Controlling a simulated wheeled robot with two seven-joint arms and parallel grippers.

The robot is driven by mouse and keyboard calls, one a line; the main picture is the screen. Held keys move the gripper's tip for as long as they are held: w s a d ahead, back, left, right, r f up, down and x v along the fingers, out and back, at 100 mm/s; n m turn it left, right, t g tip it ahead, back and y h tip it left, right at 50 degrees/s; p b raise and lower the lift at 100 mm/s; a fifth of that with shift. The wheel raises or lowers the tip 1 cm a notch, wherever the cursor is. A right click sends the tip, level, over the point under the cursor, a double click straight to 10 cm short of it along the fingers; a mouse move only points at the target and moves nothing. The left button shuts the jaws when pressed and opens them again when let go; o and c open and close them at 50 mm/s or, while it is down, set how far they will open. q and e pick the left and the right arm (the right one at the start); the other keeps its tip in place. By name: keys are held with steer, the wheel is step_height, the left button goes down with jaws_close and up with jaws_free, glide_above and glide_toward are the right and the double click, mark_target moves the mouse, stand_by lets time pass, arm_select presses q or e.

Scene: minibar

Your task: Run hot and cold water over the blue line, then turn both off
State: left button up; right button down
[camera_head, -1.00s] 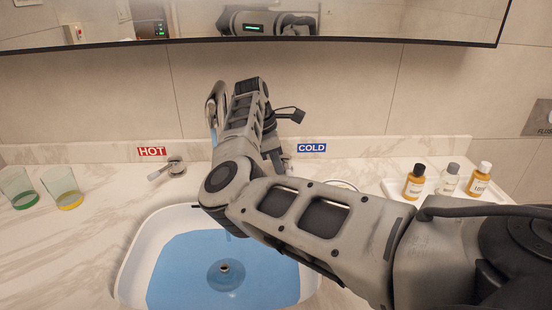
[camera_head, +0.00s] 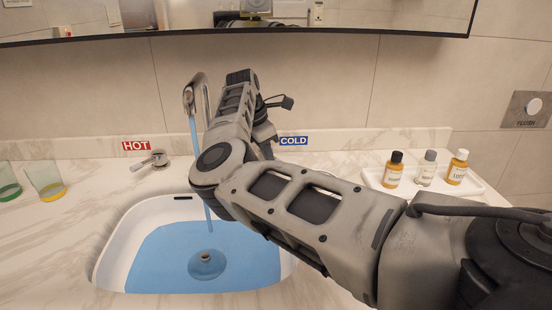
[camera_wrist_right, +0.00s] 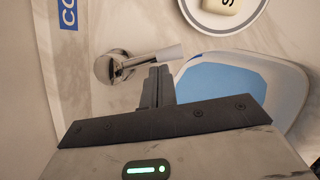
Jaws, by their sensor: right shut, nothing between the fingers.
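The chrome faucet spout (camera_head: 197,92) stands behind the white sink (camera_head: 118,240). A blue stream (camera_head: 194,140) falls from it, and blue water (camera_head: 165,265) covers the lower basin. I cannot make out a separate blue line. The hot handle (camera_head: 155,160) is below the red HOT label (camera_head: 136,145), its lever pointing left. The cold handle (camera_wrist_right: 118,65) shows in the right wrist view; my arm mostly hides it in the head view. My right gripper (camera_wrist_right: 157,80) is shut and empty, close beside the cold lever; I cannot tell whether they touch. My left gripper is out of view.
A blue COLD label (camera_head: 294,141) is on the backsplash. A tray (camera_head: 470,188) with small bottles (camera_head: 425,168) stands at right, and glasses (camera_head: 45,180) at left. A round soap dish (camera_wrist_right: 205,22) lies near the cold handle. The mirror (camera_head: 150,30) hangs above.

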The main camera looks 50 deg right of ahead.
steer(key=shift+a+r, duration=0.1)
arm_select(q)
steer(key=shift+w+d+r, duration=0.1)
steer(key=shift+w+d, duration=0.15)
arm_select(e)
steer(key=shift+w, duration=0.1)
